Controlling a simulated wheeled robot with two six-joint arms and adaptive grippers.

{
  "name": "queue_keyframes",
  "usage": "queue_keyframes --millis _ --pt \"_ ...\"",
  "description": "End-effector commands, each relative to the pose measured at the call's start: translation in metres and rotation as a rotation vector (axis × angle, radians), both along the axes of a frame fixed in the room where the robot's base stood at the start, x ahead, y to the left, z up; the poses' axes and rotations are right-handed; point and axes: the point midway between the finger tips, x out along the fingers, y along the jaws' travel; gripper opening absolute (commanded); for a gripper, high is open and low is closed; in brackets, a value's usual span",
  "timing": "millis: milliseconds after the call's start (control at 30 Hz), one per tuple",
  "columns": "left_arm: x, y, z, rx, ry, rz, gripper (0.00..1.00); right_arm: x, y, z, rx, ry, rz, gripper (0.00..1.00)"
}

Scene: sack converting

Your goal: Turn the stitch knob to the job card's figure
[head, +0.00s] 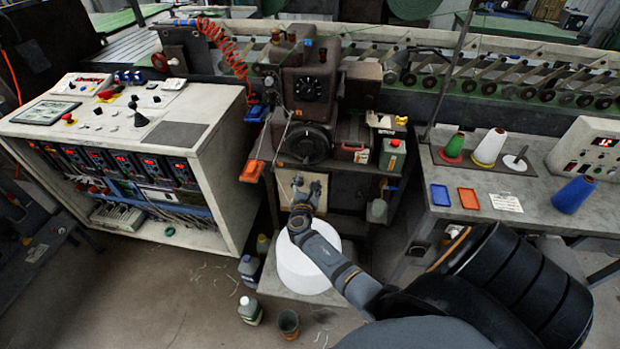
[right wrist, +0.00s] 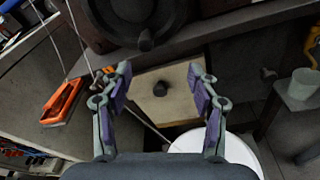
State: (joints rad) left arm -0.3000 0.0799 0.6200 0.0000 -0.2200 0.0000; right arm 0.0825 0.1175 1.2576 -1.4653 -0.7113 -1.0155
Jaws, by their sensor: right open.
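A black dial knob with white marks (head: 308,88) is on the upper front of the brown sewing machine head (head: 305,72); I take it to be the stitch knob, but its figures are too small to read. My right gripper (head: 306,186) is open and empty, below the machine's dark handwheel (head: 306,143), in front of a pale panel. My left gripper is out of view.
A control cabinet (head: 215,150) stands left. A white drum (head: 305,270) stands below. The right table holds thread cones (head: 490,148) and small trays (head: 440,195).

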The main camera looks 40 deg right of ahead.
Motion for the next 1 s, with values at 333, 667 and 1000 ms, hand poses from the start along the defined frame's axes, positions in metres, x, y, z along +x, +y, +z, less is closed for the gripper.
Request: queue_keyframes --millis 333,667,1000 --pt "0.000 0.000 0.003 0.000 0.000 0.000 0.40 -0.021 0.006 -0.050 0.174 0.019 -0.016 0.61" --pt "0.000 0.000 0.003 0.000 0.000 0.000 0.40 -0.023 0.007 -0.055 0.191 0.021 -0.019 0.61" --pt "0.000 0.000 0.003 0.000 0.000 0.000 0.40 -0.024 0.007 -0.057 0.198 0.022 -0.021 0.61"
